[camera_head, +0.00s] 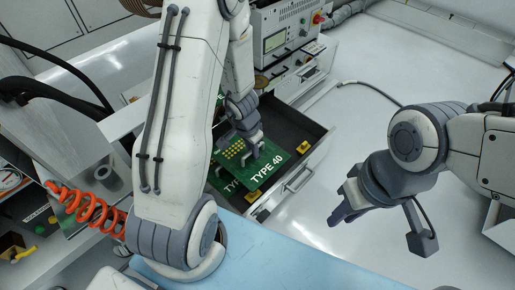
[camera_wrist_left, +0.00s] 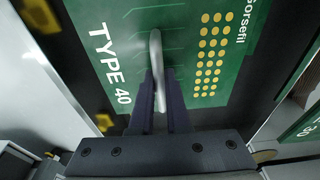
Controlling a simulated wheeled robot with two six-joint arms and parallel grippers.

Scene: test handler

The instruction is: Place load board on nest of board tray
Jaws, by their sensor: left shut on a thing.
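A green load board (camera_head: 270,173) marked TYPE 40, with yellow dots, is over the dark open drawer tray (camera_head: 312,133) in the head view. My left gripper (camera_head: 250,158) points down and is shut on its pale handle (camera_wrist_left: 156,50). The board (camera_wrist_left: 120,60) fills much of the left wrist view, with my left fingertips (camera_wrist_left: 158,85) at the handle. I cannot tell whether it rests on the tray or is just above it. Another green board (camera_head: 222,181) shows partly at its left. My right gripper (camera_head: 345,208) is off to the right, apart from the boards; its jaw opening is unclear.
Yellow pieces (camera_head: 303,147) sit along the tray edges. The drawer handle (camera_head: 299,181) faces the front right. A grey instrument (camera_head: 285,38) stands behind. A green board (camera_wrist_left: 306,130) marked 30 shows at the left wrist view's right edge. The white floor (camera_head: 365,130) right of the drawer is clear.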

